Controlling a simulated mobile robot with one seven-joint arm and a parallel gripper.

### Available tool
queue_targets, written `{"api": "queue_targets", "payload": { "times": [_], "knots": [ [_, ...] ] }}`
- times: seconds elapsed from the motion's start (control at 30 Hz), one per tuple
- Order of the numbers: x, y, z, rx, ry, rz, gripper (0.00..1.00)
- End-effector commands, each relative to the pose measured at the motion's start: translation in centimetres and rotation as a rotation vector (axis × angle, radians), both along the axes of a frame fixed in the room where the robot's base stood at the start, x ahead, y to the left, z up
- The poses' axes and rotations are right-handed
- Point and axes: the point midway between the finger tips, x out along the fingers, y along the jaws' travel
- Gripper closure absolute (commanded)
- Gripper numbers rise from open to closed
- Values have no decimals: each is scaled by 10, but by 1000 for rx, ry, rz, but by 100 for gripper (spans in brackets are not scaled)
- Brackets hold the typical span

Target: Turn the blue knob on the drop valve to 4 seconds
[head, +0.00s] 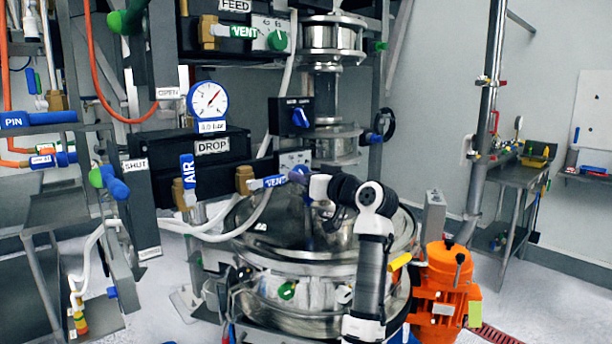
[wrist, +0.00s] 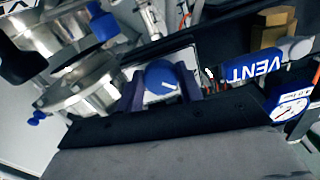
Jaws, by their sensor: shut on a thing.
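The blue knob (wrist: 158,73) of the drop valve sits on a white dial plate in the wrist view. A white pointer line shows on its face. The scale marks are too small or hidden to read. My gripper (wrist: 160,86) has its two purple fingers on either side of the knob, shut on it. In the head view my gripper (head: 299,176) is at the right end of the black DROP valve box (head: 211,146), just below its white dial plate (head: 294,158).
The blue VENT lever (head: 267,182) lies close left of my gripper; it also shows in the wrist view (wrist: 264,64). The blue AIR lever (head: 187,171) and a pressure gauge (head: 208,100) are farther left. Another blue knob (head: 300,118) is above. A steel sifter drum (head: 285,255) stands below.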

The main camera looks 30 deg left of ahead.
Motion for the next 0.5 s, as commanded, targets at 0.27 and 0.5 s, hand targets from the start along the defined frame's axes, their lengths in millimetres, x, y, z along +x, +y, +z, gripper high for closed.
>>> {"api": "queue_targets", "payload": {
  "times": [0.27,0.5],
  "knots": [
    [-1,0,3,84,201,0,86],
    [-1,0,3,140,333,-2,86]
  ]
}}
